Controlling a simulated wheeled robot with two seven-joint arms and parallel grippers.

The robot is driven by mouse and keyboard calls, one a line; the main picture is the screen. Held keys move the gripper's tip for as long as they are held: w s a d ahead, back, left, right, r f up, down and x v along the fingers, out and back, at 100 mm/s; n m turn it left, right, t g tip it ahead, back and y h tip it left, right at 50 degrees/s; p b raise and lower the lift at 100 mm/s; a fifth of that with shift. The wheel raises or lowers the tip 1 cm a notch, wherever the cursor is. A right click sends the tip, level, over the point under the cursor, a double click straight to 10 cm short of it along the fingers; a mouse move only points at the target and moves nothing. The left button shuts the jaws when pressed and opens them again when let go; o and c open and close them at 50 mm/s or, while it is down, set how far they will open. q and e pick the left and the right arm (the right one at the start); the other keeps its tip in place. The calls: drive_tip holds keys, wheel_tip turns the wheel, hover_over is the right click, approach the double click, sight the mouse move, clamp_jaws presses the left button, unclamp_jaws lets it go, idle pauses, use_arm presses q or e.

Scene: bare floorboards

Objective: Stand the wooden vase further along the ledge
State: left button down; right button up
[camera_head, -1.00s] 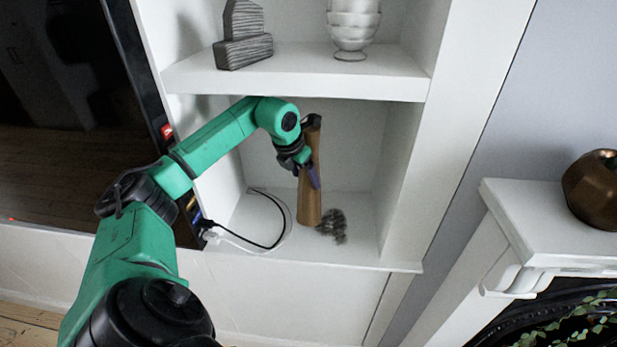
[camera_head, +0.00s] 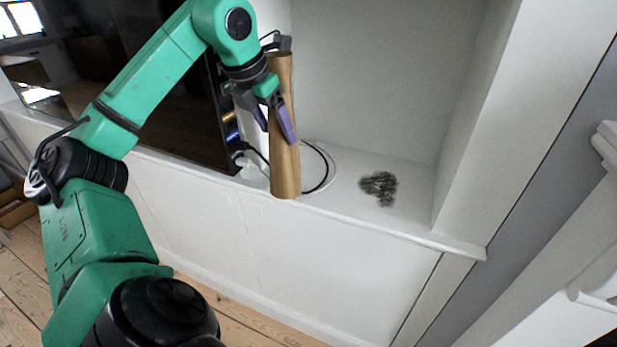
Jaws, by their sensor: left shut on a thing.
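The wooden vase (camera_head: 285,170) is a tall, slim brown cylinder, nearly upright with a slight tilt. My left gripper (camera_head: 277,122) is shut on its upper middle, with purple fingertips against it. The vase's lower end shows at the front of the white ledge (camera_head: 408,219), in front of the cables. I cannot tell whether its base touches the ledge or hangs just above or before it. My right gripper is out of view.
A dark, fuzzy thing (camera_head: 380,187) lies on the ledge right of the vase. Black and white cables (camera_head: 322,165) lie behind the vase. A dark screen (camera_head: 150,85) stands left. An upright panel (camera_head: 480,130) closes the alcove at right. Some ledge is clear around the dark thing.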

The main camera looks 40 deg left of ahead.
use_arm(q)
drive_tip(key=shift+s+a+r+p, duration=0.25)
drive_tip(key=shift+r+p, duration=0.25)
drive_tip(key=shift+p, duration=0.65)
drive_tip(key=w+a+f+p, duration=0.1)
drive_tip(key=w+f+p, duration=0.1)
drive_tip(key=w+p, duration=0.5)
drive_tip(key=w+a+f+p, duration=0.2)
drive_tip(key=w+p, duration=0.6)
drive_tip(key=w, duration=0.2)
drive_tip(key=shift+a+f, duration=0.25)
drive_tip(key=shift+f, duration=0.05)
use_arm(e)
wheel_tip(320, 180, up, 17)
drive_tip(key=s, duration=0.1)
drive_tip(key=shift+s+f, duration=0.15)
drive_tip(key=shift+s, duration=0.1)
use_arm(q)
drive_tip(key=shift+c, duration=1.1)
unclamp_jaws()
drive_tip(key=shift+s+f, duration=0.1)
drive_tip(key=shift+o, duration=1.1)
drive_tip(key=shift+d, duration=0.1)
drive_tip(key=shift+s, duration=0.1)
drive_tip(key=shift+r, duration=0.2)
